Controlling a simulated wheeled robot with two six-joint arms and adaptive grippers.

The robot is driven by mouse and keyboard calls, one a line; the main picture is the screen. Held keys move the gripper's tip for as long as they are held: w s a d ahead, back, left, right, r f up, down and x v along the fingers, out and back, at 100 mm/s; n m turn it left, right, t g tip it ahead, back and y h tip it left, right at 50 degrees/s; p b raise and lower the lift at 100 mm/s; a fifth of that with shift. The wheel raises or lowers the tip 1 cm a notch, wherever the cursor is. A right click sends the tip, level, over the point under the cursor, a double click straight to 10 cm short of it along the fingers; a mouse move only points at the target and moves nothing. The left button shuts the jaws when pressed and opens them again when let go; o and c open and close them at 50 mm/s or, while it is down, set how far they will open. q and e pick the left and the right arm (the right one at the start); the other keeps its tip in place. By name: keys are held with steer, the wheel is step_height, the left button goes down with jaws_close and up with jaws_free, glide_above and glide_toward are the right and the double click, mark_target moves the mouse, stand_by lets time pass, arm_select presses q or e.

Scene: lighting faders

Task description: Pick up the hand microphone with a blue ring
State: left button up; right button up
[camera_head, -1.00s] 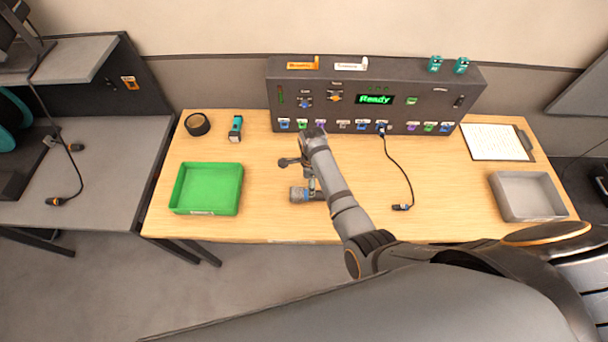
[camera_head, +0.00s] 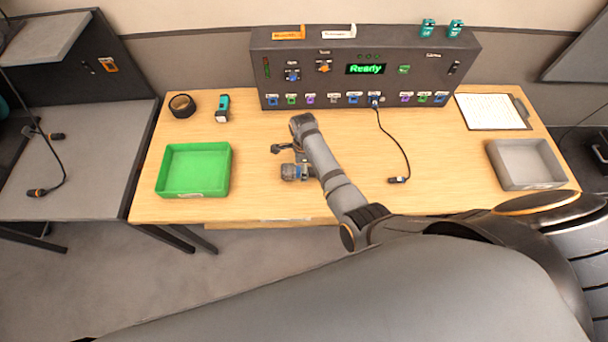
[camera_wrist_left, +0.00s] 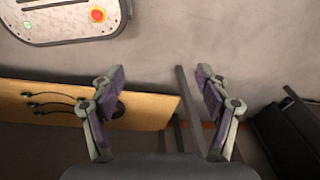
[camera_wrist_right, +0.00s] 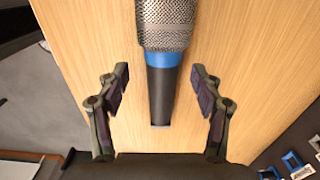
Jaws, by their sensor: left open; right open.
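The hand microphone with a blue ring (camera_head: 293,172) lies on the wooden table, partly hidden by my right arm in the head view. The right wrist view shows its silver mesh head, blue ring and dark handle (camera_wrist_right: 161,92). My right gripper (camera_wrist_right: 160,76) is open, with a finger on each side of the handle and visible gaps on both sides. The microphone is not held. My left gripper (camera_wrist_left: 160,75) is open and empty in the left wrist view, away from the microphone; the head view does not show it.
A green tray (camera_head: 195,193) is left of the microphone, a grey tray (camera_head: 528,181) at the right. A black tape roll (camera_head: 182,106) and a teal device (camera_head: 222,108) lie behind. The control panel (camera_head: 420,60) stands at the back, with a cable (camera_head: 402,150) plugged in.

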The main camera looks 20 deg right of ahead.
steer(key=f+b, duration=0.1)
steer(key=f, duration=0.1)
steer(key=f+b, duration=0.1)
steer(key=shift+w+f+b, duration=0.2)
steer(key=shift+f+b, duration=0.15)
steer(key=shift+r, duration=0.2)
steer(key=shift+c, duration=2.1)
steer(key=c, duration=1)
arm_select(q)
steer(key=s+f, duration=0.1)
steer(key=f, duration=0.1)
steer(key=s+f, duration=0.1)
steer(key=f, duration=0.1)
steer(key=shift+s, duration=0.2)
arm_select(e)
jaws_close()
